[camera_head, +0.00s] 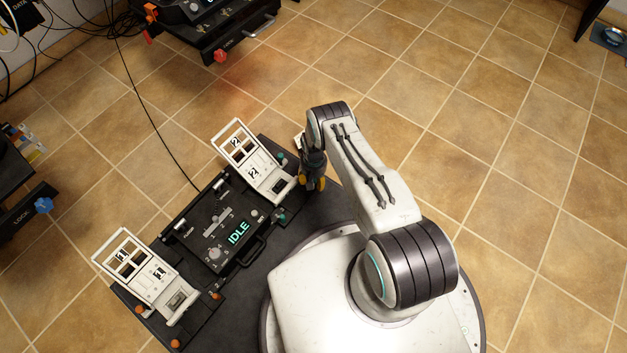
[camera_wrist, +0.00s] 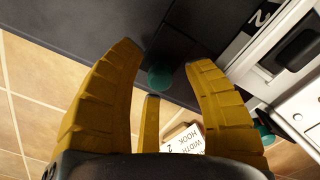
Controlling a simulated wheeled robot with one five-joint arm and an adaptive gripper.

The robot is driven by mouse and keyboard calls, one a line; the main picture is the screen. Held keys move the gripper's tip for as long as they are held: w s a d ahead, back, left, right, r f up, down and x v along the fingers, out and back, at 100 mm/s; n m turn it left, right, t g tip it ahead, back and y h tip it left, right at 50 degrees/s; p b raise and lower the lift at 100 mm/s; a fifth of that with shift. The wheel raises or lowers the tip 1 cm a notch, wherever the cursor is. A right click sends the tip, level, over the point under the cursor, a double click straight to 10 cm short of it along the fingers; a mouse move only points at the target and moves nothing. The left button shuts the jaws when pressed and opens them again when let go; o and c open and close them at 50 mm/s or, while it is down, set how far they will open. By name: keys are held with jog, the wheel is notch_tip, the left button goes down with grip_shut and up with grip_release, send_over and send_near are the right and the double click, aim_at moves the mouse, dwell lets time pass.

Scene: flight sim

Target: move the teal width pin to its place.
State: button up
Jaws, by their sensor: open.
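Two teal pins show at the corners of the right-hand white module: an upper one (camera_head: 282,158) and a lower one (camera_head: 281,218). In the wrist view one round teal pin (camera_wrist: 160,78) appears between my fingertips, against the dark panel. Another teal pin (camera_wrist: 265,134) is beside the white frame, right of my fingers. I cannot tell which is the width pin. My gripper (camera_head: 313,184), with yellow fingers also in the wrist view (camera_wrist: 166,58), is open and empty beside the module. Contact with a pin cannot be told. A white "WIDTH HOOK 2" label (camera_wrist: 184,140) is partly hidden by a finger.
The dark console (camera_head: 212,222) shows "IDLE". The white module 2 (camera_head: 252,163) stands beside my gripper. The white module 1 (camera_head: 143,275) has orange pins (camera_head: 175,343) around its base. Another black unit (camera_head: 220,35) is at the top.

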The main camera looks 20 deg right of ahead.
dwell(0.3)
grip_shut()
dwell(0.3)
